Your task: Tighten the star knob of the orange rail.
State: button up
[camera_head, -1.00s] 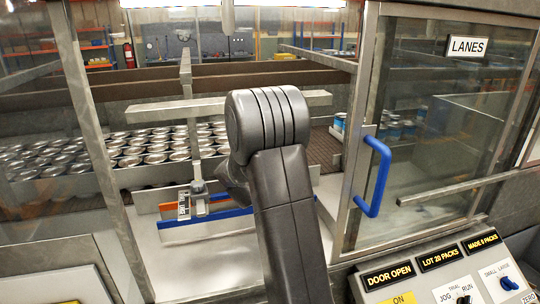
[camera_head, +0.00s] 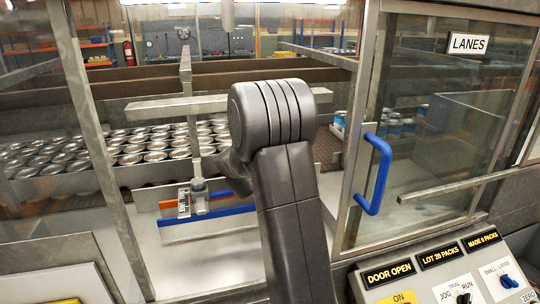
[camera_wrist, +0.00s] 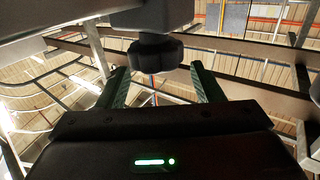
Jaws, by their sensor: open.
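In the wrist view, a dark lobed star knob (camera_wrist: 155,50) hangs on a short stem under a grey block. My gripper (camera_wrist: 158,72) is open, with one green-edged finger on each side of the knob and its tips near the knob's lower edge. Gaps show between fingers and knob; I cannot tell how deep the knob sits between them. In the head view, the orange rail (camera_head: 170,204) runs behind the blue rail (camera_head: 178,225), below a grey post with a small clamp (camera_head: 198,185). My arm hides my gripper there, and I cannot make out the knob.
A grey crossbar (camera_head: 165,106) spans the opening above the rails. Rows of cans (camera_head: 75,152) stand behind. The glass door with a blue handle (camera_head: 374,175) is to the right, above a control panel (camera_head: 450,275). A frame post (camera_head: 90,130) stands left.

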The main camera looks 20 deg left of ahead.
notch_tip(320, 180, up, 8)
dwell(0.5)
